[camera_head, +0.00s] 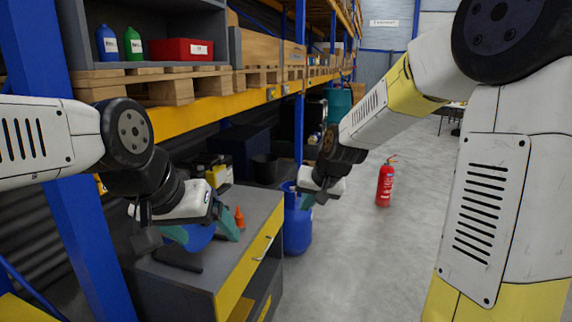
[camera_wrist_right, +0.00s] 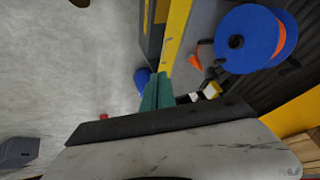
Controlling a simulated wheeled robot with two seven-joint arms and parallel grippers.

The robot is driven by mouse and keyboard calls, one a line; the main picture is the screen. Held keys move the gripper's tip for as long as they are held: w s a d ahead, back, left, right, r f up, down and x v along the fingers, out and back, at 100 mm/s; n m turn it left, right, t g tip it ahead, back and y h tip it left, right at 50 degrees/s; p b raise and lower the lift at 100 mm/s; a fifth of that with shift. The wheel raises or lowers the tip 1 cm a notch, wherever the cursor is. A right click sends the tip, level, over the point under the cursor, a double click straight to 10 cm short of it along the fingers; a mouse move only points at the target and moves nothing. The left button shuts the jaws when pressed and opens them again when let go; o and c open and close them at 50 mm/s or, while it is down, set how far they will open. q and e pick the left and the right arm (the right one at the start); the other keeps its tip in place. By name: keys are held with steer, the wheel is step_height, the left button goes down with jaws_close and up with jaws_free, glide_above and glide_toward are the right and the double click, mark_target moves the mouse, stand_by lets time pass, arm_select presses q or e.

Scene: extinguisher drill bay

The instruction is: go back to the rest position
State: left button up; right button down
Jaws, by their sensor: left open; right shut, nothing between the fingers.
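My left gripper (camera_head: 203,235) is open over the grey cabinet, its teal fingertips spread apart. A blue spool (camera_head: 200,240) shows between and behind those fingertips; I cannot tell if they touch it. The spool also shows in the right wrist view, with a dark hub (camera_wrist_right: 250,38). My right gripper (camera_head: 306,201) hangs in the air right of the cabinet, near a blue drum. In the right wrist view its teal fingers (camera_wrist_right: 157,92) are together with nothing between them.
The grey cabinet (camera_head: 237,259) with a yellow drawer front carries an orange cone (camera_head: 239,217). The blue drum (camera_head: 298,228) stands beside it. A red extinguisher (camera_head: 385,184) stands on the floor. Shelving with a yellow beam (camera_head: 205,108) runs along the left.

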steer(key=s+d+r, duration=0.2)
steer(key=s+d, duration=0.1)
steer(key=s, duration=0.5)
steer(key=s+d+r, duration=0.3)
steer(key=s, duration=0.5)
steer(key=s+d+r+h, duration=0.1)
steer(key=s+d+r, duration=0.1)
steer(key=s, duration=0.6)
steer(key=shift+s+d+r+n, duration=0.2)
steer(key=shift+d+r+n, duration=0.1)
steer(key=shift+d+r, duration=0.1)
